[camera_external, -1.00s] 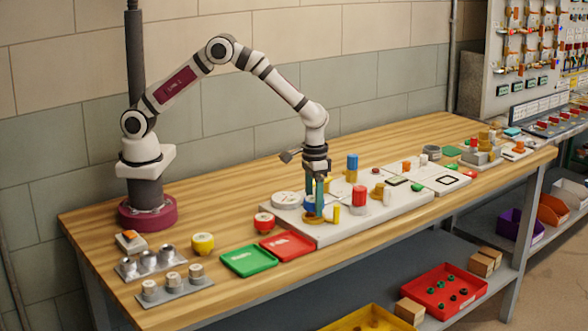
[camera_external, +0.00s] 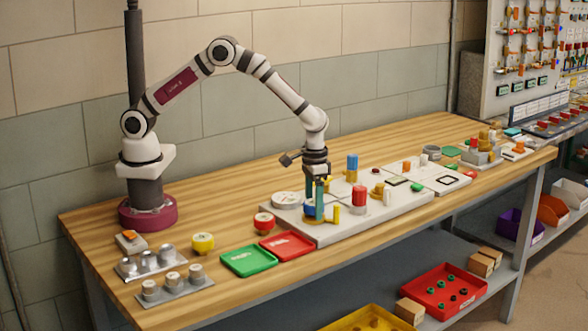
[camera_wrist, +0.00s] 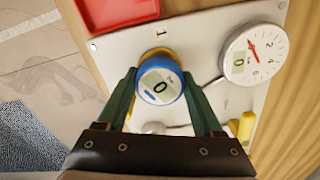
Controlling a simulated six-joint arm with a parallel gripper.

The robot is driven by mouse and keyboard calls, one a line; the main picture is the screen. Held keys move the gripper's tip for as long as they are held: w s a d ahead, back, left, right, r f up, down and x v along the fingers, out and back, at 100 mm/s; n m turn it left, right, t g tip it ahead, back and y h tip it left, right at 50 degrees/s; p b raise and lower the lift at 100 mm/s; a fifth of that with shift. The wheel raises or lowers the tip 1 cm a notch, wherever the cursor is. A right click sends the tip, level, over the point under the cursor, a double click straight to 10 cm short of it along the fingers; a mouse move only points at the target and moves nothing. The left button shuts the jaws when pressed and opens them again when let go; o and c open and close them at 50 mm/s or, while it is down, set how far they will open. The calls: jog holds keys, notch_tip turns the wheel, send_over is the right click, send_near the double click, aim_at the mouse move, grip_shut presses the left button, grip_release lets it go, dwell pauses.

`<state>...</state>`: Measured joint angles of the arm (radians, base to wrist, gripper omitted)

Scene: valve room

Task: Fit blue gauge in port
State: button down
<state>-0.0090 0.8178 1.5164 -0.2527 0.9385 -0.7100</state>
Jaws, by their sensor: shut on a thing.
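The blue gauge (camera_external: 309,208) has a white dial face, which shows in the wrist view (camera_wrist: 160,86). My gripper (camera_wrist: 162,92) has its two green fingers closed on either side of it. In the external view my gripper (camera_external: 315,207) points straight down at the near left part of the white board. The port's yellow ring (camera_wrist: 150,54) shows as a rim just behind the gauge, beside the number 1. The gauge covers most of the port, so I cannot tell whether it is seated.
A large white dial (camera_wrist: 252,54) lies close on the right, and a yellow peg (camera_wrist: 246,126) stands nearby. Red (camera_external: 287,246) and green (camera_external: 249,261) trays lie left of the white board (camera_external: 345,231). A red gauge (camera_external: 264,222) and a yellow gauge (camera_external: 203,243) stand on the bench.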

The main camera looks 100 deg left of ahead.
grip_release()
jog(key=shift+r, duration=0.15)
jog(key=shift+r, duration=3.9)
